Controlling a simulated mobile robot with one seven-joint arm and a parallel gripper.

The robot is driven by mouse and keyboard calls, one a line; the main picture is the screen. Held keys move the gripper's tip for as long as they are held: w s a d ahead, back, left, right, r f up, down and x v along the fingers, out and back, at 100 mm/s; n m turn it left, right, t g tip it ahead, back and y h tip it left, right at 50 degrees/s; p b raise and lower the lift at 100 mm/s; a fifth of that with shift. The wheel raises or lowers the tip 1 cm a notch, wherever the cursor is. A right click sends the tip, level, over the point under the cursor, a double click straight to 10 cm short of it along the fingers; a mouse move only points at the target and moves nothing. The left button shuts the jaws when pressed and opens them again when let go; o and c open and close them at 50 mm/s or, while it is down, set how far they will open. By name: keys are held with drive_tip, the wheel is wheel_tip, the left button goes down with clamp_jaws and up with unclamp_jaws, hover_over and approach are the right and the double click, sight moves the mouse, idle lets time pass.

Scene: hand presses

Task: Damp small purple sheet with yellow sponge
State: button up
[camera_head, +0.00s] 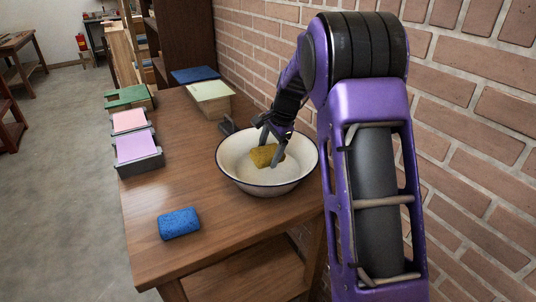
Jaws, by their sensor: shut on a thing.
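The yellow sponge (264,155) is inside the white enamel bowl (231,170), near the middle of the table. My gripper (270,152) reaches down into the bowl from above and is shut on the sponge, a finger on either side of it. I cannot tell whether the sponge touches the bowl's bottom. The small purple sheet (136,146) lies flat on a grey block at the table's left edge, well left of the bowl.
A blue sponge (179,223) lies at the table's front. A pink sheet (129,120), a green piece (126,97), a pale green sheet (207,91) and a blue piece (195,75) are farther back. A brick wall (470,150) bounds the right. The table's middle (185,150) is clear.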

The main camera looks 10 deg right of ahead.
sight(263, 148)
drive_tip(key=shift+r+p, duration=2.55)
drive_tip(key=shift+r, duration=1.8)
drive_tip(key=shift+r, duration=0.1)
drive_tip(key=shift+r, duration=1.9)
drive_tip(key=shift+s, duration=0.1)
